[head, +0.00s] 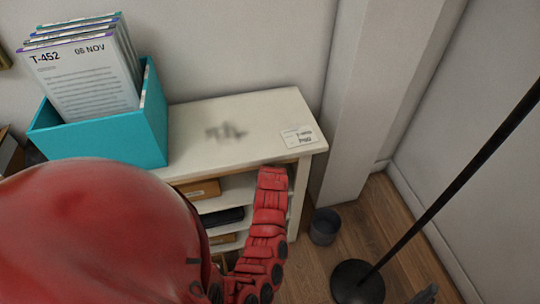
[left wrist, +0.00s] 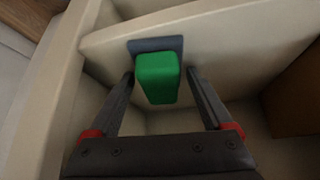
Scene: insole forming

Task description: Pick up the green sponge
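The green sponge (left wrist: 157,77) is in the left wrist view, in front of a blue-grey backing piece (left wrist: 155,45) on a cream panel. My left gripper (left wrist: 158,80) is open, its two dark fingers on either side of the sponge. A gap shows between each finger and the sponge in that view; how far the fingertips reach past it is hard to tell. In the head view my red arm covers the lower left, and the sponge and left gripper are hidden. A small grey tip at the bottom right edge may be my right gripper (head: 425,295).
A cream shelf unit (head: 270,110) holds a teal box (head: 110,140) of papers and a small label card (head: 297,136) on top. Its shelves hold brown boxes (head: 199,189) and a dark item. A grey bin (head: 324,226) and a black pole stand (head: 357,282) are on the floor at right.

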